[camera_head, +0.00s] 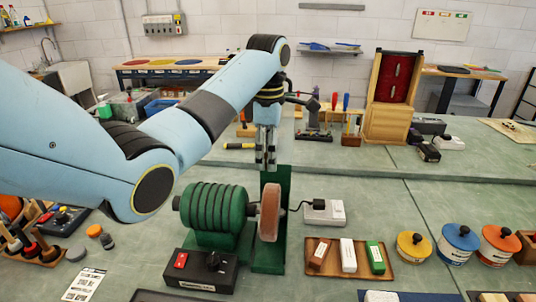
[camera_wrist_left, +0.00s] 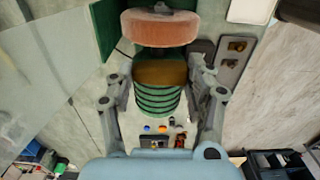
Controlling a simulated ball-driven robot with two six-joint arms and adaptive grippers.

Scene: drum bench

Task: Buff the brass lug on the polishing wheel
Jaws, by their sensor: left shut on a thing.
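The polishing wheel (camera_head: 269,213), a pinkish buff disc, stands upright on the right end of a green ribbed motor (camera_head: 213,208). My left gripper (camera_head: 265,166) points down just above and behind the wheel in the head view. In the left wrist view, its fingers (camera_wrist_left: 161,78) are closed on the sides of a brown-gold piece, the brass lug (camera_wrist_left: 160,72). The wheel (camera_wrist_left: 160,28) lies beyond the lug there, and the green ribs (camera_wrist_left: 158,99) show below it. I cannot tell whether lug and wheel touch. My right gripper is not in view.
A black switch box (camera_head: 203,272) stands in front of the motor. A wooden tray (camera_head: 325,262) with coloured bars and several lidded tins (camera_head: 412,247) stand to the right. A grey plate (camera_wrist_left: 226,74) with brass-coloured pieces lies near the wheel.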

